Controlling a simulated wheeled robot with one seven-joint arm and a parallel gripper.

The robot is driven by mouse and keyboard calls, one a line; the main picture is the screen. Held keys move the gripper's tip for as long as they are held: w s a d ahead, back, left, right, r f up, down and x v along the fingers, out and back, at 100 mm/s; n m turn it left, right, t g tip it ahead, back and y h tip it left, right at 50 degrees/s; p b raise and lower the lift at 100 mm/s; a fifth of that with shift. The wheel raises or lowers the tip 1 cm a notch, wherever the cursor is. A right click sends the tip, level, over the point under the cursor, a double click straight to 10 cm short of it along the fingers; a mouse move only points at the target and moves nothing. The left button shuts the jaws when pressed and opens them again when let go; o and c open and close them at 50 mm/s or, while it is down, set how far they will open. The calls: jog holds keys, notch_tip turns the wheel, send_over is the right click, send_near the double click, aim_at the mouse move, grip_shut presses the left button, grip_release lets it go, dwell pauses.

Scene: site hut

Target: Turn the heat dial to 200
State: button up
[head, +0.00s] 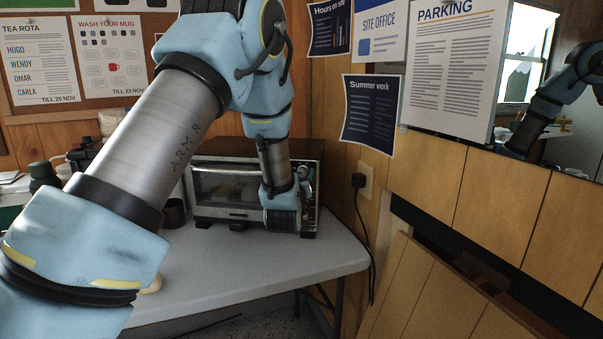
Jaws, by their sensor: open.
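A toaster oven (225,212) with a silver frame and a dark glass door stands at the back of the grey table (250,270). My arm comes down in front of its right part, where my wrist covers most of the control side.
A wall socket with a black plug (358,181) is right of the oven, its cable hanging past the table's right edge. A dark mug (174,213) stands left of the oven. The table's front right is clear. A mirror (560,100) hangs at right.

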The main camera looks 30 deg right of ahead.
jog(key=shift+w+d, duration=0.2)
jog(key=shift+w, duration=0.15)
jog(key=shift+c, duration=0.3)
grip_shut()
